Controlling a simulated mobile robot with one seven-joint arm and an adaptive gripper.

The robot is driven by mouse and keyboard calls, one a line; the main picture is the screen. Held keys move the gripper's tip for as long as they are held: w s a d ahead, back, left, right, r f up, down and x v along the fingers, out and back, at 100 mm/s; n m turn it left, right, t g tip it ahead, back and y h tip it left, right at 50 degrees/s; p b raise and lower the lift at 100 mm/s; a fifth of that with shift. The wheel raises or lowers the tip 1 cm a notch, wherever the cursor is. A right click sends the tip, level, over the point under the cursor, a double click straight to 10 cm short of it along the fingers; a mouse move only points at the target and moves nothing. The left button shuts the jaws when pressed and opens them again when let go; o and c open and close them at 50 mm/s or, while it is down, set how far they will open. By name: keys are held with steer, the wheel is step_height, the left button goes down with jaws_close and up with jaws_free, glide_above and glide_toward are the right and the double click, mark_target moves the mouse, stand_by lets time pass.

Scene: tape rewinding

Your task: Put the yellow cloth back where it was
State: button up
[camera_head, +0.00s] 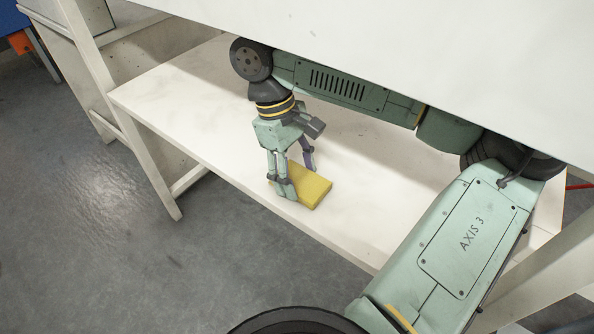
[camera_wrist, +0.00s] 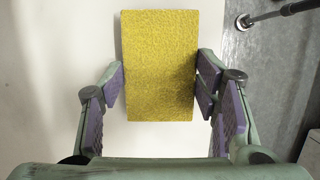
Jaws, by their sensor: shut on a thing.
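The yellow cloth (camera_head: 312,187) is a flat, thick rectangular block near the front edge of the lower white shelf. It also fills the middle of the wrist view (camera_wrist: 158,62). My gripper (camera_head: 295,176) reaches down over it, with one finger on its front side and the other on its back side. In the wrist view the purple finger pads (camera_wrist: 162,86) lie on either side of the cloth, and the gripper is shut on it. Whether the cloth touches the shelf or is slightly above it, I cannot tell.
The lower shelf (camera_head: 185,90) is bare to the left of the cloth. A white upper board (camera_head: 420,50) overhangs the shelf and my arm. A white table leg (camera_head: 160,175) stands at the shelf's left front corner. Grey floor (camera_head: 90,220) lies in front.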

steer(key=o, duration=1)
steer(key=shift+f, duration=0.1)
steer(key=w+a, duration=0.2)
steer(key=a, duration=0.1)
steer(key=w+a+r, duration=0.1)
steer(key=w+a, duration=0.4)
steer(key=a, duration=0.2)
steer(key=shift+w+r+b, duration=0.15)
steer(key=shift+r+b, duration=0.05)
steer(key=shift+b, duration=0.15)
